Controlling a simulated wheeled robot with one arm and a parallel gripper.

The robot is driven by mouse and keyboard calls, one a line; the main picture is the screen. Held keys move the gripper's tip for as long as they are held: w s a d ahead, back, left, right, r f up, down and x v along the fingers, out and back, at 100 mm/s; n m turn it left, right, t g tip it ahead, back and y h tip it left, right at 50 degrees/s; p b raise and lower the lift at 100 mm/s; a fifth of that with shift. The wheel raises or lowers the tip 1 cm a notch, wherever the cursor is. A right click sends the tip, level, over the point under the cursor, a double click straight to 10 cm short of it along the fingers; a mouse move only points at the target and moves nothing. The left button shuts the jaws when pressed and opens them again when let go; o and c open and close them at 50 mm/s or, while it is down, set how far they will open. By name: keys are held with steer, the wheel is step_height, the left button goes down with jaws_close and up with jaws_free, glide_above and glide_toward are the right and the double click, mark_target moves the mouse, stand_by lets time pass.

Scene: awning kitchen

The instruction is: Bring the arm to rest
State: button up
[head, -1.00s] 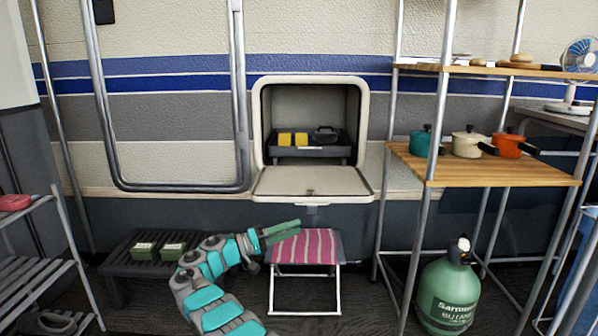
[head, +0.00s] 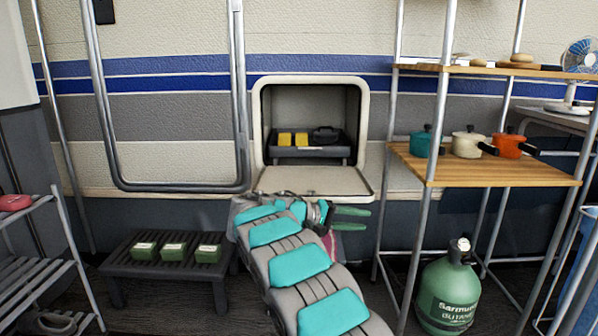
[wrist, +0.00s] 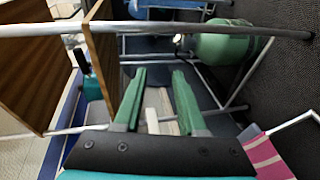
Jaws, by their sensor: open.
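My gripper (head: 350,218) has green fingers. In the head view it is in front of the open locker's lowered door, pointing right toward the shelf rack. In the wrist view the gripper (wrist: 158,95) is open with its fingers apart and nothing between them. My arm rises from the bottom of the head view and covers most of the striped stool (head: 333,243). Part of the stool's pink and white seat shows at the lower right of the wrist view (wrist: 268,160).
The open locker (head: 365,175) holds a dark tray with yellow items. A rack (head: 490,172) with pots stands right, a green gas bottle (head: 447,290) on the floor below. A low dark bench (head: 150,270) at left carries three green boxes (head: 174,252). Floor between bench and arm is clear.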

steer(key=s+d+f+g+y, duration=0.1)
steer(key=s+d+g+y, duration=0.3)
steer(key=s, duration=0.9)
steer(key=s+d+f+y, duration=0.15)
steer(key=s+d, duration=0.45)
steer(key=s, duration=0.6)
steer(key=s+a+f+m+y, duration=0.1)
steer(key=s+a+f+y, duration=0.2)
steer(key=s, duration=0.7)
steer(key=s+a+f+g+y, duration=0.1)
steer(key=s+a+f+y, duration=0.2)
steer(key=s, duration=0.6)
steer(key=s+a+f+m+y, duration=0.1)
steer(key=s+a+y, duration=0.35)
steer(key=s, duration=0.55)
step_height(320, 180, up, 14)
steer(key=h+p, duration=0.1)
steer(key=p, duration=1.3)
steer(key=shift+w+p, duration=0.3)
